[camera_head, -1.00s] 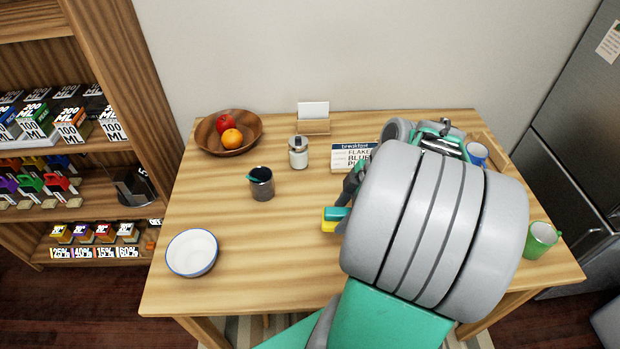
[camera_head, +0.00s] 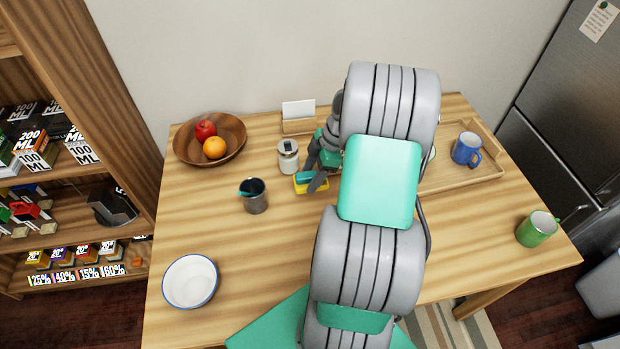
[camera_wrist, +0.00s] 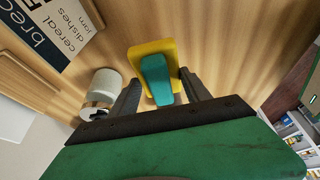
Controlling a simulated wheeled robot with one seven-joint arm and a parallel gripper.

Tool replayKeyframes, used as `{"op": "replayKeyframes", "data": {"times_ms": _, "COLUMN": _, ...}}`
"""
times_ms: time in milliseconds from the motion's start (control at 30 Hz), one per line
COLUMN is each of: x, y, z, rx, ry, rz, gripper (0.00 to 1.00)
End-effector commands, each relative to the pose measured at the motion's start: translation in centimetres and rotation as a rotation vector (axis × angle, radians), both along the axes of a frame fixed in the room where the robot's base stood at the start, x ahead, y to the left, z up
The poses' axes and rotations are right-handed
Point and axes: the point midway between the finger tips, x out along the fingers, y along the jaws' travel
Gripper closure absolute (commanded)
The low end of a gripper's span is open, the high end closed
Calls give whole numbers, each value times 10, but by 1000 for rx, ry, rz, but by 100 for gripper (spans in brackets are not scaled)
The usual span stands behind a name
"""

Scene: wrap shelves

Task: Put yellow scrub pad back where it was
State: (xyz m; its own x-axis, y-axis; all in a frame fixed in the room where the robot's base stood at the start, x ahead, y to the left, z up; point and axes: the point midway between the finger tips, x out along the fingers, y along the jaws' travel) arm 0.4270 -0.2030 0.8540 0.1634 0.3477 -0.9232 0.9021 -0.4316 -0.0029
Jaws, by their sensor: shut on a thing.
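The yellow scrub pad (camera_head: 302,189) has a teal grip on top. It is at the middle of the wooden table, just in front of the lidded jar. My gripper (camera_head: 318,178) is shut on the pad's teal grip, pointing down. In the wrist view the yellow scrub pad (camera_wrist: 142,55) shows beyond the fingers of my gripper (camera_wrist: 158,82), one finger on each side of the teal grip. I cannot tell whether the pad touches the tabletop.
The jar (camera_head: 288,157) stands close behind the pad. A dark cup (camera_head: 254,199) is to the left, a fruit bowl (camera_head: 240,145) behind it, a white bowl (camera_head: 190,281) at front left. A tray (camera_head: 484,174) with a blue mug (camera_head: 467,149) is right; a green mug (camera_head: 537,229) is at front right.

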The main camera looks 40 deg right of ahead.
Motion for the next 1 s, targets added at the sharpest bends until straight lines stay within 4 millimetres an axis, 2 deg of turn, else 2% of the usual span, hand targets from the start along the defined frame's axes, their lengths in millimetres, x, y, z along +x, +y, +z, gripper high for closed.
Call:
{"op": "replayKeyframes", "data": {"times_ms": 67, "x": 11, "y": -5, "z": -14, "rx": 1, "ry": 0, "rz": 1, "gripper": 82}}
{"op": "replayKeyframes", "data": {"times_ms": 233, "x": 23, "y": -13, "z": -32, "rx": 0, "ry": -1, "rz": 0, "gripper": 82}}
{"op": "replayKeyframes", "data": {"times_ms": 400, "x": 23, "y": -14, "z": -57, "rx": 0, "ry": 1, "rz": -4, "gripper": 82}}
{"op": "replayKeyframes", "data": {"times_ms": 767, "x": 23, "y": -14, "z": -66, "rx": -2, "ry": -2, "rz": -3, "gripper": 82}}
{"op": "replayKeyframes", "data": {"times_ms": 800, "x": 23, "y": -14, "z": -64, "rx": -2, "ry": -2, "rz": -3, "gripper": 42}}
{"op": "replayKeyframes", "data": {"times_ms": 1000, "x": 23, "y": -14, "z": -64, "rx": -2, "ry": -2, "rz": -3, "gripper": 26}}
